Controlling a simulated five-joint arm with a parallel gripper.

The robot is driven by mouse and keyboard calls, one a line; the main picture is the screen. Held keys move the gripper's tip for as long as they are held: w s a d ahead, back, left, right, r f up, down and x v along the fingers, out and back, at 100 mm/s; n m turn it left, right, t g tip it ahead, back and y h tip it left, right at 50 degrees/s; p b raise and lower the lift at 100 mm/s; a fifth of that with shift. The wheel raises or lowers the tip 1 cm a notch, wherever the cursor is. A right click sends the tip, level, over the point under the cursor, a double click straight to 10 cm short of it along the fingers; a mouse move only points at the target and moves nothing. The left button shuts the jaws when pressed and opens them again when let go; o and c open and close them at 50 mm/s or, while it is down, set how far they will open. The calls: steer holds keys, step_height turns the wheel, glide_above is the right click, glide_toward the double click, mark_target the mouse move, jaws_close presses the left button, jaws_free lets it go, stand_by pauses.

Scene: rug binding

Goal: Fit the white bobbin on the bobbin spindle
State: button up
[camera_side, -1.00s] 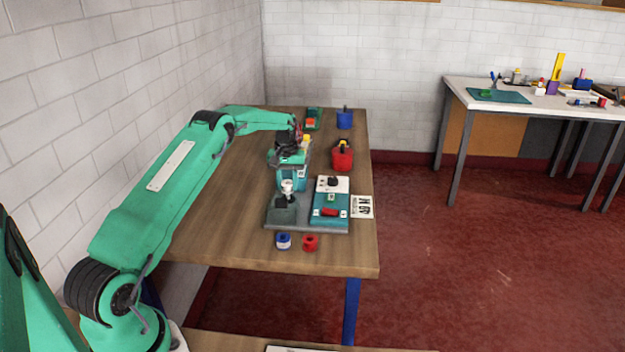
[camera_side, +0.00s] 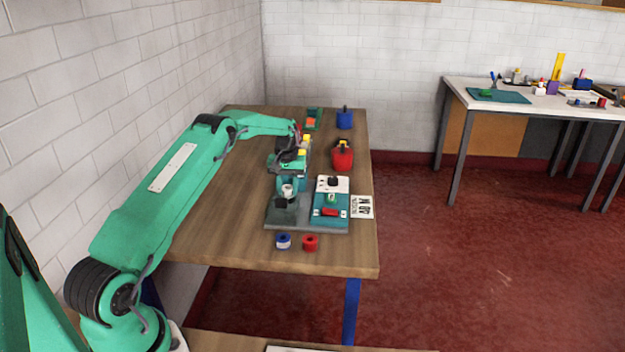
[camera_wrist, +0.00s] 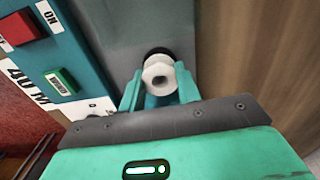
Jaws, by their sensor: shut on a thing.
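The white bobbin (camera_side: 287,190) is between the fingers of my gripper (camera_side: 290,182), above a dark block (camera_side: 284,213) on the left of the grey base plate. In the wrist view my gripper (camera_wrist: 158,92) is shut on the bobbin (camera_wrist: 159,76), with one teal finger on each side. The bobbin's open centre hole faces the camera. A dark round part shows just behind the bobbin. The bobbin spindle itself is hidden or too small to make out, so I cannot tell whether the bobbin is around it.
A teal control panel (camera_side: 331,201) with a red and a green button stands right of the block. A blue spool (camera_side: 283,240) and a red spool (camera_side: 310,242) lie in front. A red container (camera_side: 342,157) and a blue cup (camera_side: 344,119) stand further back. The left tabletop is clear.

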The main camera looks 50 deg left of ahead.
steer(key=shift+f, duration=0.6)
steer(key=o, duration=1)
steer(key=shift+o, duration=0.2)
steer(key=shift+r, duration=0.1)
step_height(320, 180, up, 7)
steer(key=shift+r, duration=0.35)
